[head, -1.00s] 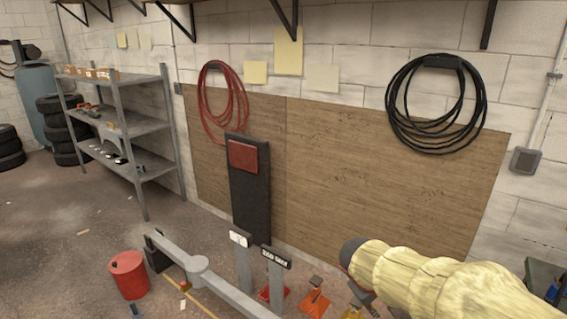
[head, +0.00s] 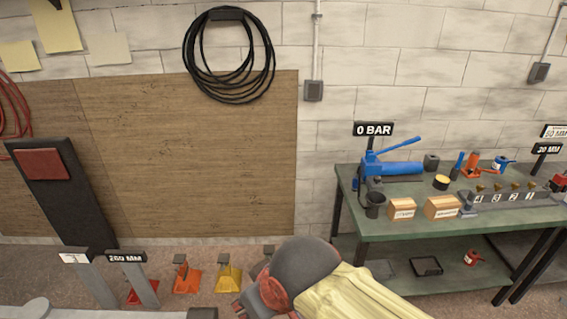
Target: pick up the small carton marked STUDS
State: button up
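Two small brown cartons stand side by side near the front edge of the green bench (head: 375,230) at the right of the head view. The left, smaller carton (head: 402,209) has a white label that seems to read STUDS, though the print is small. The right carton (head: 443,208) is a little wider and its label is too small to read surely. My arm, with a yellow sleeve and dark joint, reaches in at the bottom middle, left of and below the bench top. My gripper's fingers cannot be made out. Nothing touches the cartons.
A grey block with numbered pegs (head: 510,199) is to the right. Coloured stands (head: 187,277) are on the floor at lower left.

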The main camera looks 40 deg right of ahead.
aim_at(399, 210)
jog(key=z, duration=2.15)
jog(key=i+l, duration=0.1)
jog(key=l, duration=0.3)
jog(key=i+l+z, duration=0.2)
jog(key=i, duration=0.4)
jog(key=j, duration=0.1)
